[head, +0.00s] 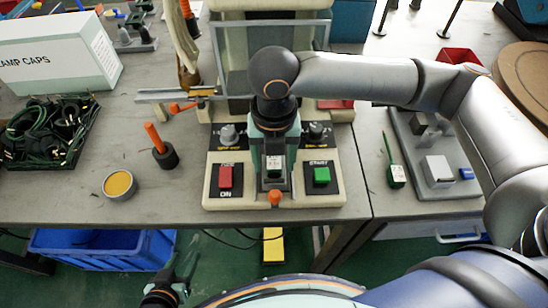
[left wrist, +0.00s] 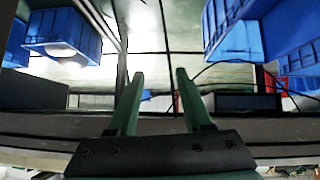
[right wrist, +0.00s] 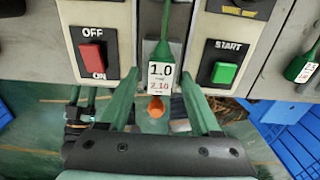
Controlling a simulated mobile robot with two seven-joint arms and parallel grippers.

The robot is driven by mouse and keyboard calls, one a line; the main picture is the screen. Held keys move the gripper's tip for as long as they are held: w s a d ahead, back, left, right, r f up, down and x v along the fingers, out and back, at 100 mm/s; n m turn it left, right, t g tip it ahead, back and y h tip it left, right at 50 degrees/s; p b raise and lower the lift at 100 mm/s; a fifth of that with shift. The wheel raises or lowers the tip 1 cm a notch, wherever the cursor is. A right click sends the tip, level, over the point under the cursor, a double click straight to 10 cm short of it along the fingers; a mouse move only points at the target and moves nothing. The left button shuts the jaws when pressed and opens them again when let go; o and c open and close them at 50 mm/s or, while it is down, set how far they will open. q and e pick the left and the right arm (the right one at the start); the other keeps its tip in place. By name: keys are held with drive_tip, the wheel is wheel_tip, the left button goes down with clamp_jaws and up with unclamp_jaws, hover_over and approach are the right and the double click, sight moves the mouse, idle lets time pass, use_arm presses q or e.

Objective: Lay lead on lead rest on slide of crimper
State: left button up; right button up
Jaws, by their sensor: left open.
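The crimper (head: 216,190) is a cream machine with a red OFF/ON switch on the left and a green START button on the right. My right gripper (right wrist: 162,75) reaches down over its front middle from above. Its fingers are apart. A white tag marked 1.0 and 2.10 (right wrist: 160,78), below a green strip, shows between them with gaps on both sides. My right arm hides most of the slide, and I cannot make out the lead rest. Leads with black and green parts (head: 50,130) lie heaped in a dark tray. My left gripper (left wrist: 160,75) is open and empty, low before the table.
An orange-handled tool (head: 158,145) and a round yellow tin (head: 119,185) stand left of the crimper. A white lamp caps box (head: 60,55) is behind. At right are a grey fixture (head: 438,170) and a green tagged piece (head: 397,176). A blue bin (head: 100,248) is below.

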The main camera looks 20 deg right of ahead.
drive_tip(key=shift+r, duration=0.1)
use_arm(q)
drive_tip(key=shift+s+a+r+p, duration=0.4)
drive_tip(key=shift+a+p, duration=0.3)
drive_tip(key=shift+p, duration=0.45)
use_arm(e)
wheel_tip(320, 180, up, 12)
